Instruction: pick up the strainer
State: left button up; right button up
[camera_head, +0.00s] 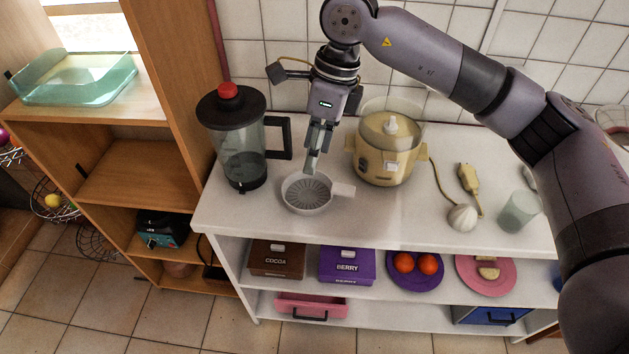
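The strainer (294,196) is a pale grey round bowl with a ribbed inside and a short handle (343,191) pointing right. It rests on the white counter top, near its front edge. My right gripper (311,164) reaches in from the upper right and points down. Its fingertips are over the far part of the strainer's bowl. The fingers are seen nearly edge-on, so the gap between them and any contact with the strainer are unclear. My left gripper is not in view.
A blender jug (240,143) stands close left of the strainer, and a cream cooker (384,165) stands close right. Garlic (462,217) and a glass (518,212) are farther right. Counter (390,222) in front of the cooker is clear. A wooden shelf (140,180) stands left.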

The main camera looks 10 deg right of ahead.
jog(key=w+d+r+h, duration=0.2)
jog(key=d, duration=0.3)
jog(key=p, duration=0.3)
send_near(343, 188)
jog(key=shift+m+t+h, duration=0.3)
jog(key=f, duration=0.1)
jog(key=a+f, duration=0.1)
jog(key=f, duration=0.3)
jog(key=shift+s+a, duration=0.25)
jog(key=shift+s, duration=0.1)
jog(key=f+p, duration=0.1)
jog(key=f, duration=0.1)
jog(key=d+f+p, duration=0.1)
jog(key=f, duration=0.2)
jog(key=shift+w, duration=0.1)
jog(key=shift+f, duration=0.25)
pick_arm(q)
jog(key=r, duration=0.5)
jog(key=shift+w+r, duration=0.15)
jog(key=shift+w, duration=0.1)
pick_arm(e)
jog(key=shift+c, duration=0.3)
grip_shut()
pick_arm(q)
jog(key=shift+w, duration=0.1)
